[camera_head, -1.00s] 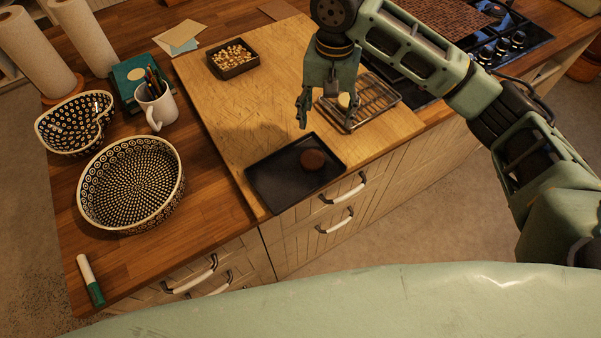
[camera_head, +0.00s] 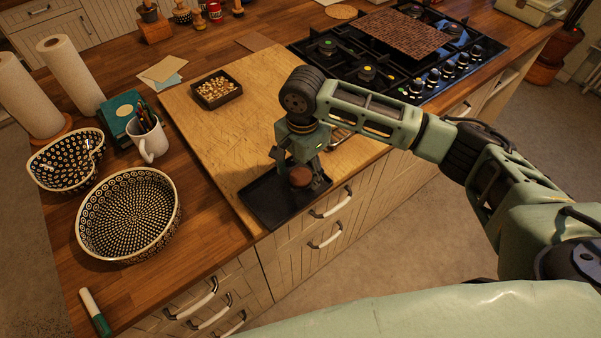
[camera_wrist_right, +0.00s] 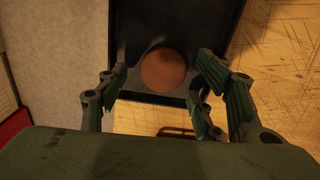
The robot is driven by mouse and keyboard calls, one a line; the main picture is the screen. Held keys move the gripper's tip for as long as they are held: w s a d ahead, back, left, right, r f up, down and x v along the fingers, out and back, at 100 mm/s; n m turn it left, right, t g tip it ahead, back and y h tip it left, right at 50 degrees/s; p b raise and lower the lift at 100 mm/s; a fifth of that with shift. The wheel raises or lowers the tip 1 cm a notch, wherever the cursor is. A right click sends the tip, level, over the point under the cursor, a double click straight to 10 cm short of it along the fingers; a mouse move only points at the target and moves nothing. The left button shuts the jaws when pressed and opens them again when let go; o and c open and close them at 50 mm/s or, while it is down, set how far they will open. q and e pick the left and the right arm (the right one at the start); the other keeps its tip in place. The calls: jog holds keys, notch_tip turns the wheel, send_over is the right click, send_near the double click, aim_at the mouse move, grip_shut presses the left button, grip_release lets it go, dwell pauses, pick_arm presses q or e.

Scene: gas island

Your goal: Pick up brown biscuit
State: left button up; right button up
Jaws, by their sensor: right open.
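The brown biscuit (camera_head: 300,176) is round and sits on a black tray (camera_head: 262,204) at the front edge of the wooden board. My right gripper (camera_head: 296,170) is over the tray, right by the biscuit, pointing down. In the right wrist view the biscuit (camera_wrist_right: 163,70) lies ahead of and between the open fingers of my right gripper (camera_wrist_right: 165,90), with a gap on both sides. No finger visibly touches it. The tray (camera_wrist_right: 202,30) surrounds it. My left gripper is not in view.
A wire rack (camera_head: 340,138) is partly hidden behind my right gripper. A small box of nuts (camera_head: 217,92) stands further back on the board (camera_head: 215,135). A patterned bowl (camera_head: 128,215) and a white mug (camera_head: 150,142) are at the left; a stove (camera_head: 400,60) is at the back right.

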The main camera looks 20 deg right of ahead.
jog(key=shift+f, duration=0.55)
jog(key=c, duration=1.2)
jog(key=shift+o, duration=0.2)
jog(key=shift+r, duration=0.2)
